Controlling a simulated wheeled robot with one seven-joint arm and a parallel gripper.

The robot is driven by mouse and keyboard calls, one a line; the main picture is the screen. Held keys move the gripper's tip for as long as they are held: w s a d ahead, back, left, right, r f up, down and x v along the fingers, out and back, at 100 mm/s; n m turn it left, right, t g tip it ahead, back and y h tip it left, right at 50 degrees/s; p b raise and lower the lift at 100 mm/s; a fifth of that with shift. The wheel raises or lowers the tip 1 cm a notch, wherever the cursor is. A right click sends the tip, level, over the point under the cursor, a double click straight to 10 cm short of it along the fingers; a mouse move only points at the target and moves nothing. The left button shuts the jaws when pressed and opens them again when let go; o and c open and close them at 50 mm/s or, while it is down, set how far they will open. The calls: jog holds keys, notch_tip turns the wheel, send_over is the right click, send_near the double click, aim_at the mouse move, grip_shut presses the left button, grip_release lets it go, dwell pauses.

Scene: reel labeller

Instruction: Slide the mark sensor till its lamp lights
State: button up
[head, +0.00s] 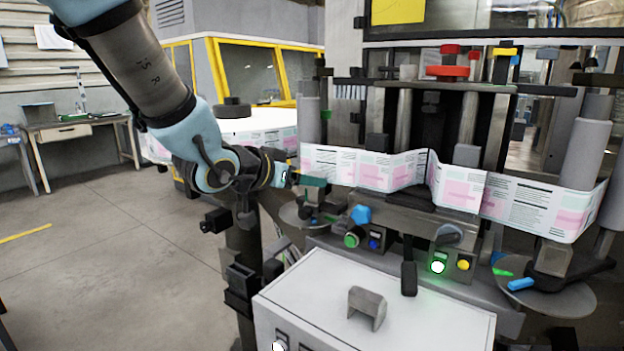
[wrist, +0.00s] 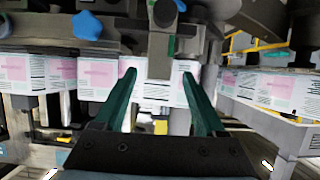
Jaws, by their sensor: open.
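My gripper (head: 312,182) is at the left end of the printed label web (head: 335,164) in the head view. In the wrist view its two teal fingers (wrist: 159,74) stand open and apart. A grey block (wrist: 158,56) with a small green patch shows between the fingertips, with a gap on each side. It looks like the mark sensor, but I cannot be sure. The label web (wrist: 150,88) passes behind the fingers. In the head view the block is mostly hidden by my gripper. A green lamp (head: 437,267) glows on the front panel; I cannot tell whether it belongs to the sensor.
A blue knob (head: 360,214), a green button (head: 352,241) and a yellow button (head: 463,265) are on the machine front. A white cabinet (head: 400,318) with a grey handle (head: 367,308) stands below. A round disc (head: 560,299) is at right. The floor at left is clear.

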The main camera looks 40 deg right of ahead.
aim_at(314, 194)
jog(key=shift+p+x, duration=0.35)
jog(key=shift+x, duration=1.95)
jog(key=shift+c, duration=0.4)
grip_shut()
